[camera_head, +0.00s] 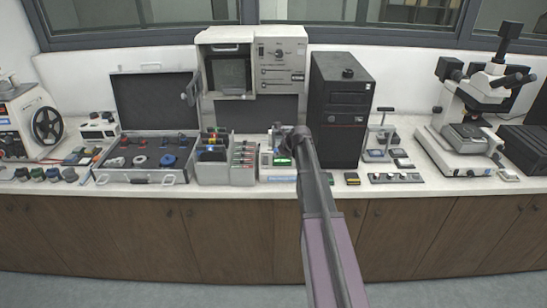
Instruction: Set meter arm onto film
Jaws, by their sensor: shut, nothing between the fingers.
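My arm reaches from the bottom edge up to the bench, and my gripper (284,148) is over a small white and green device (277,173) with a blue label on its front. My gripper is shut and empty; its fingertips are small and partly hidden by the wrist. I cannot make out a meter arm or film for certain; they may be part of this device, which my gripper and wrist partly cover. I cannot tell whether my gripper touches it.
A black tower case (338,112) stands close right of my wrist. Grey racks (243,163) with coloured items stand left of the device. An open case (148,178) lies farther left. A small stand (380,140) and a microscope (470,125) are to the right.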

